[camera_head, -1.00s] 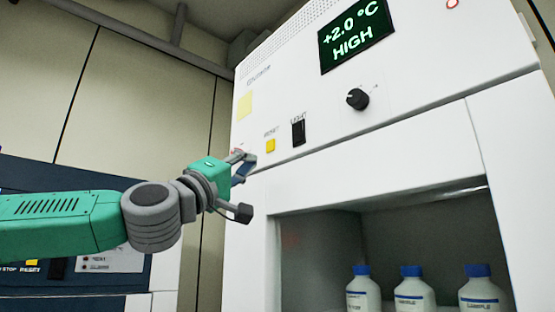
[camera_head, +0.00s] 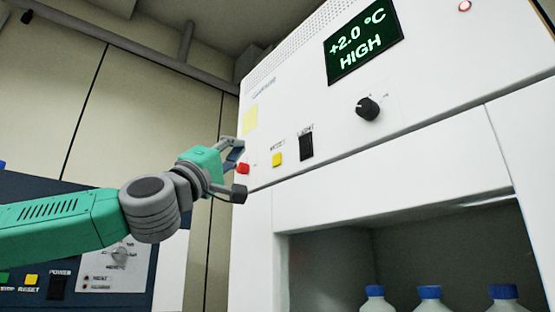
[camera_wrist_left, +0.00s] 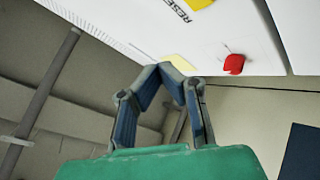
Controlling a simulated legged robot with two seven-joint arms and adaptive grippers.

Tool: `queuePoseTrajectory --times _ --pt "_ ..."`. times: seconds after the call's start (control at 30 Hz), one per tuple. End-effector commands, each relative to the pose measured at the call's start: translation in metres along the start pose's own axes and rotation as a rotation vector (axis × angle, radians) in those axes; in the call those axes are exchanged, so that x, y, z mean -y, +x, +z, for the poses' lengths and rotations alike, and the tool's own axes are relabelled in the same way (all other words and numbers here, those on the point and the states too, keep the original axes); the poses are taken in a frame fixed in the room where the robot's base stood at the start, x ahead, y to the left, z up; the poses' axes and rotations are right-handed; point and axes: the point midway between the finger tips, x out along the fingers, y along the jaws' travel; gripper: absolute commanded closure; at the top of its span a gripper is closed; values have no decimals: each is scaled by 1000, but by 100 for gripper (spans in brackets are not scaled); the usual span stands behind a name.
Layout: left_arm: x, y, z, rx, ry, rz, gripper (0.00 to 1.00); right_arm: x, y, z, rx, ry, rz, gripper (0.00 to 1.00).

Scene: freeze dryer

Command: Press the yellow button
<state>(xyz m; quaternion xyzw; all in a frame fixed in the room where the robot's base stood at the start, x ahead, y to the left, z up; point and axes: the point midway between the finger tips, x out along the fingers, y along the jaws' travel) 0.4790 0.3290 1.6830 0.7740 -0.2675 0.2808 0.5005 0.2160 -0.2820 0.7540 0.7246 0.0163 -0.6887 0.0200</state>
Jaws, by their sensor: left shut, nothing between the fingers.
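The yellow button (camera_head: 277,160) is a small square on the white front panel of the freeze dryer, left of the black light switch. It also shows in the left wrist view at the top edge (camera_wrist_left: 199,4), beside the word RESET. A red button (camera_head: 243,169) sits to its left. My left gripper (camera_head: 238,146) is shut and empty, in front of the panel's left part, up and left of the yellow button and apart from it in the picture. My right gripper is not in view.
A black knob (camera_head: 367,108) and a green-lit display (camera_head: 362,40) are on the same panel. Below, several blue-capped bottles (camera_head: 430,293) stand in the open chamber. A dark blue panel with its own yellow reset button (camera_head: 31,281) is at the lower left.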

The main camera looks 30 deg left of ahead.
Motion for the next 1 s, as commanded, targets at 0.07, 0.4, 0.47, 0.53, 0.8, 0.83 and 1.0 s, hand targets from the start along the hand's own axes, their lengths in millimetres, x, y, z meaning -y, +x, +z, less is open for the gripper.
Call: queuePoseTrajectory --times 0.07,0.4,0.47,0.53,0.8,0.83,1.0 --pt "6 10 7 3 0 -3 100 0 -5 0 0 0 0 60" --pt "26 40 32 3 2 -1 100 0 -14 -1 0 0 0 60" --pt "28 43 35 3 2 0 100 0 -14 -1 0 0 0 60" --pt "30 45 36 3 1 1 100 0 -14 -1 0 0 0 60" --pt "34 47 35 1 -1 1 100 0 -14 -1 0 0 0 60" --pt "34 47 35 1 -1 1 100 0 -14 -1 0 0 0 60" --pt "34 47 35 1 -1 1 100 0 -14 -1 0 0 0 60"
